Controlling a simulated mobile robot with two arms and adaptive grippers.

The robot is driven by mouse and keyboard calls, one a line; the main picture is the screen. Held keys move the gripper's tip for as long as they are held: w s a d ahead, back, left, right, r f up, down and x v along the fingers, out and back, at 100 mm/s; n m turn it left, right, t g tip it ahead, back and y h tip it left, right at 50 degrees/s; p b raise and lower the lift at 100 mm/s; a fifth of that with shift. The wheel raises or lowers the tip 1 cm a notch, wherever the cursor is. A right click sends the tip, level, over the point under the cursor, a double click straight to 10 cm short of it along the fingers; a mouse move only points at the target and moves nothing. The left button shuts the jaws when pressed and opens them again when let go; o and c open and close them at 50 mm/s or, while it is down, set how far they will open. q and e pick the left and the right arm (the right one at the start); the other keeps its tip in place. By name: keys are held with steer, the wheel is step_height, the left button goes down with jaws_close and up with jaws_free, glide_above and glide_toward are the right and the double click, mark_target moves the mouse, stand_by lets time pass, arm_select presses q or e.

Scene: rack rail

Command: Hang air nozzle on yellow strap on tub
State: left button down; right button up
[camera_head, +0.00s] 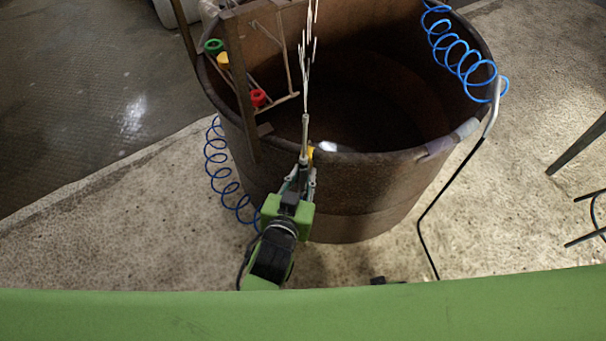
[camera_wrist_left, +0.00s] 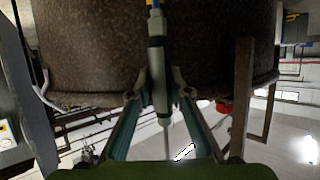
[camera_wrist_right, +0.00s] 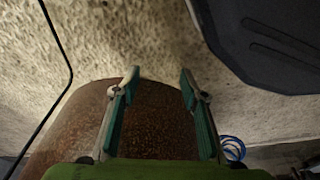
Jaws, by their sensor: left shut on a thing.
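The air nozzle (camera_head: 305,135), a slim grey wand, is in my left gripper (camera_head: 302,178) at the near rim of the brown tub (camera_head: 350,195). In the left wrist view the left gripper (camera_wrist_left: 160,92) is shut around the nozzle's grey body (camera_wrist_left: 157,65), with a yellow and blue end at the top. White streaks extend beyond the nozzle tip. A yellow piece (camera_head: 223,60), perhaps the strap, is between a green ring and a red piece on the tub's left side, apart from the nozzle. My right gripper (camera_wrist_right: 158,78) is open and empty, with the tub beyond it.
A wooden post (camera_head: 240,95) and thin rods (camera_head: 283,50) stand at the tub's left. One blue coiled hose (camera_head: 212,160) hangs left of the tub; another (camera_head: 455,50) hangs at its right rim, near a bent metal rod (camera_head: 435,205). Bare floor (camera_head: 120,225) lies left.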

steer(key=shift+s+f, duration=0.1)
steer(key=shift+s, duration=0.15)
arm_select(q)
steer(key=shift+f, duration=0.25)
steer(key=shift+f, duration=0.3)
steer(key=shift+f+b, duration=0.25)
steer(key=shift+b, duration=0.05)
arm_select(e)
steer(key=shift+w+a+r, duration=0.1)
steer(key=shift+w+r, duration=0.1)
steer(key=shift+r, duration=0.25)
steer(key=shift+w+r, duration=0.15)
steer(key=shift+r, duration=0.3)
arm_select(q)
steer(key=c, duration=1.8)
jaws_free()
arm_select(e)
steer(key=shift+w, duration=0.1)
